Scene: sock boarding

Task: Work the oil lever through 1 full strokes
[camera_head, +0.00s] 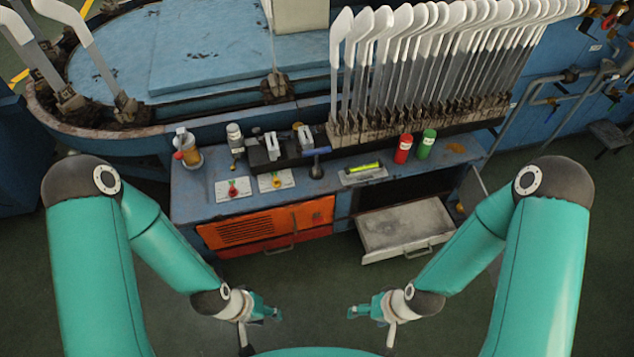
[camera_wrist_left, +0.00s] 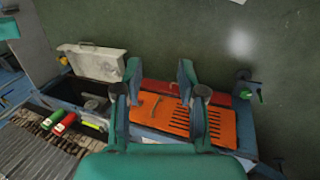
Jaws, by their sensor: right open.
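A small lever with a blue handle (camera_head: 316,152) stands on the blue bench, right of a dark block with pale upright pieces (camera_head: 272,147); it may be the oil lever, but no label is readable. An amber oil bottle (camera_head: 189,150) stands at the bench's left end. My left gripper (camera_head: 268,312) is in front of and below the bench, apart from everything. Its two fingers show spread and empty in the left wrist view (camera_wrist_left: 160,75). My right gripper (camera_head: 360,311) is open and empty at a similar height, to the right.
The blue bench (camera_head: 195,205) holds two white plates with small knobs (camera_head: 233,189), a yellow-green level (camera_head: 362,169), and red (camera_head: 403,149) and green (camera_head: 427,143) containers. A drawer (camera_head: 405,228) stands open at the front right, beside an orange panel (camera_head: 265,226). Many sock forms (camera_head: 440,50) rise behind.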

